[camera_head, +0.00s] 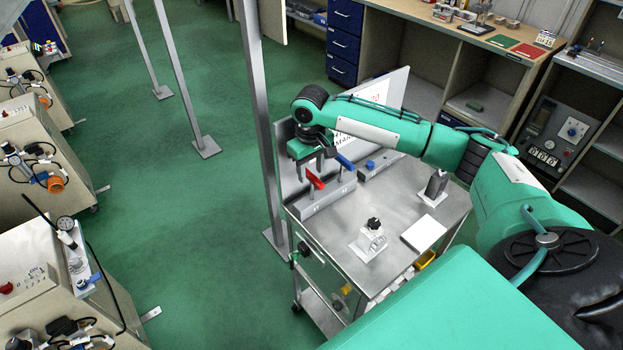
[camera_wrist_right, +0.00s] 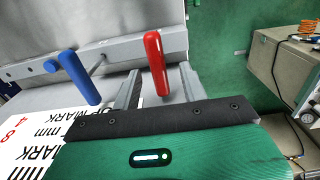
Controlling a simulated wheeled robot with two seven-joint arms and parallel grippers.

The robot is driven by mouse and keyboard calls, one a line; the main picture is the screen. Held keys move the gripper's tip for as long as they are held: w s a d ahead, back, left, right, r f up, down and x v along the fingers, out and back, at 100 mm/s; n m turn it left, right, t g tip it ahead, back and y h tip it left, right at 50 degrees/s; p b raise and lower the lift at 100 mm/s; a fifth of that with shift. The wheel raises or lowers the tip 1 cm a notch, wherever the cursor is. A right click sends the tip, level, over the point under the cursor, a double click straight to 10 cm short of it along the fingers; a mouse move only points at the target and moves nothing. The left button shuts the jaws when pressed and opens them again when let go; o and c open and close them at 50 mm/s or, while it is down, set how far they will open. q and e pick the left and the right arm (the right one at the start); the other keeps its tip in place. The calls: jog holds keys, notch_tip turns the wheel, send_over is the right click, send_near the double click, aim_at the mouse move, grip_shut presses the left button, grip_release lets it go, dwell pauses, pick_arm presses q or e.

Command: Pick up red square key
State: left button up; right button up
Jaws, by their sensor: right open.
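The red key (camera_head: 315,180) stands up from a grey metal block (camera_head: 327,201) at the back left of the metal cart. In the right wrist view the red key (camera_wrist_right: 156,62) is upright, slightly tilted, and appears between my two grey fingers. My right gripper (camera_head: 322,164) is open, pointing down just above and behind the red key; it also shows in the wrist view (camera_wrist_right: 160,80). I cannot tell whether the fingers touch the key. A blue key (camera_head: 345,161) is close by; it is left of the red one in the wrist view (camera_wrist_right: 80,77). My left gripper is not in view.
A second block carries a blue knob (camera_head: 370,164). A white sign (camera_head: 362,110) stands behind. On the cart (camera_head: 396,203) are a white fixture with a black knob (camera_head: 373,226), a dark upright part (camera_head: 436,184) and a white plate (camera_head: 424,233). A metal post (camera_head: 262,120) stands left.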

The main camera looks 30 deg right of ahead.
aim_at(312, 185)
notch_tip(312, 185, down, 6)
jog(key=shift+s+d+r+p, duration=0.15)
jog(key=shift+r+p, duration=0.1)
jog(key=shift+p, duration=0.8)
jog(key=shift+f, duration=0.35)
grip_shut()
